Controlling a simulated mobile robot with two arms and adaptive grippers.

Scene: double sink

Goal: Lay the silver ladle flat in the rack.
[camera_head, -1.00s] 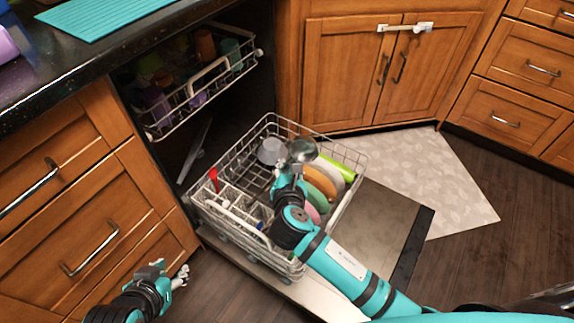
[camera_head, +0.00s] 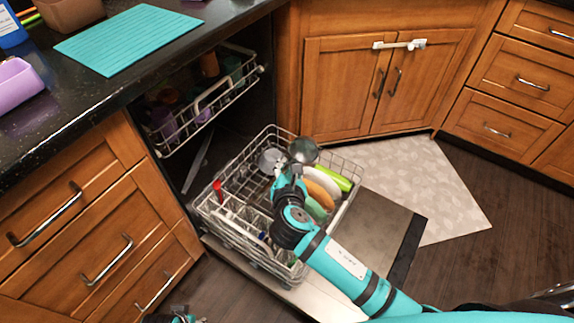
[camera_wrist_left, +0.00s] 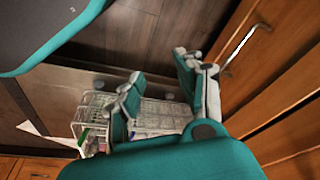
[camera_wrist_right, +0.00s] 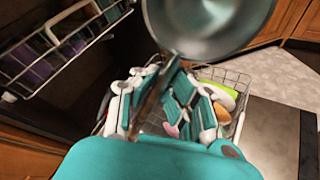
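The silver ladle shows its round bowl (camera_head: 303,150) in the head view, over the back part of the lower dishwasher rack (camera_head: 283,131). My right gripper (camera_head: 290,180) is above the rack. In the right wrist view the ladle bowl (camera_wrist_right: 210,25) is large at the top. Its handle runs down between the fingers of my right gripper (camera_wrist_right: 160,100), which are closed on it. The handle's lower end is hidden. My left gripper (camera_head: 180,318) is barely in the head view, at the bottom edge. In the left wrist view my left gripper (camera_wrist_left: 160,90) is open and empty.
Plates (camera_head: 322,190) and a green item (camera_head: 334,178) stand at the rack's right side. A grey cup (camera_head: 270,160) is at the back left, a red-handled utensil (camera_head: 218,188) at the left. The loaded upper rack (camera_head: 205,105) is partly out. The open door (camera_head: 375,235) lies below.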

